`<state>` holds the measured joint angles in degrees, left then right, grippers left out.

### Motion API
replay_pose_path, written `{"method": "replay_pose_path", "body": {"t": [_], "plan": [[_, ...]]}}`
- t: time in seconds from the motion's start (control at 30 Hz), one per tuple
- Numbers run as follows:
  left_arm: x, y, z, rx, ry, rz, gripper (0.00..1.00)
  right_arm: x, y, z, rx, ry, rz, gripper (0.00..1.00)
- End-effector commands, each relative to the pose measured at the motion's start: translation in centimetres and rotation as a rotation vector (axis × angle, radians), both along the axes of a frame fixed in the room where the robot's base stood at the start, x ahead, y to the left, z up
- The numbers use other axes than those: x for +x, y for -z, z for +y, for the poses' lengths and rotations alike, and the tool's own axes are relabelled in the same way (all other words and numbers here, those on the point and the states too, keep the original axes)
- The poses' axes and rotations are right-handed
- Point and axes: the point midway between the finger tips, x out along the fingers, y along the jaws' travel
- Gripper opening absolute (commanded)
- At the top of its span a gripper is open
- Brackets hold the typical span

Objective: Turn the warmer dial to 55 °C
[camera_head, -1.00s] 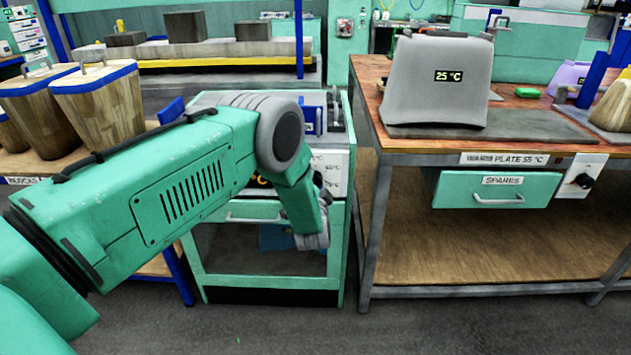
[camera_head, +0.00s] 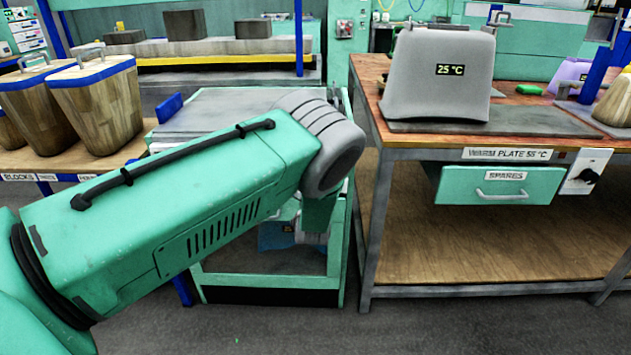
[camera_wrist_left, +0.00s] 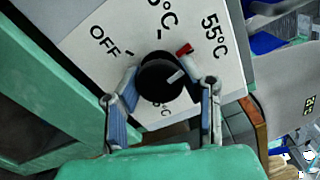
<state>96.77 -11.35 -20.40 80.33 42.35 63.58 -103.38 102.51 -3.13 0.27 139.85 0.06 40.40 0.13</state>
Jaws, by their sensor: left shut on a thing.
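The dial (camera_wrist_left: 160,76) is a round black knob with a white pointer on a white panel (camera_wrist_left: 88,52) marked OFF, 55°C and other partly hidden temperatures. The two blue-grey fingers of my left gripper (camera_wrist_left: 162,100) are closed around the knob. The white pointer faces right and slightly up, below the red tick (camera_wrist_left: 184,50) beside the 55°C label (camera_wrist_left: 212,36). In the head view my left arm reaches the green cabinet (camera_head: 270,282) and hides the dial and gripper. My right gripper is out of view.
Right of the cabinet stands a wooden table (camera_head: 368,75) with a grey block-like piece (camera_head: 438,85) reading 25 °C. A label (camera_head: 508,154) reads WARM PLATE 55 °C near another black knob (camera_head: 588,176).

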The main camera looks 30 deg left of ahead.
Motion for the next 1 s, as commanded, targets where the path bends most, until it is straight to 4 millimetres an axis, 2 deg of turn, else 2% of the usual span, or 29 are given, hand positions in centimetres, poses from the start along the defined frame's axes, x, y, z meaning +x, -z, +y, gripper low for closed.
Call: {"method": "replay_pose_path", "body": {"t": [0.03,0.4,0.93,0.97,1.0], "plan": [[-0.11,0.56,-0.23,0.022,0.003,0.024,0.04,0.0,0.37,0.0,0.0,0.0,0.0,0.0],[-0.13,0.52,-0.19,0.146,0.002,0.102,0.04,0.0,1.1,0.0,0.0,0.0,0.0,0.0],[-0.15,0.53,-0.21,0.164,0.003,0.115,0.04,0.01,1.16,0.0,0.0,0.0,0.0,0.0],[-0.16,0.53,-0.22,0.164,0.003,0.115,0.4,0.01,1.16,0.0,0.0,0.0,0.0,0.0],[-0.16,0.53,-0.21,0.164,0.003,0.115,0.54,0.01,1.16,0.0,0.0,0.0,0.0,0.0]]}}
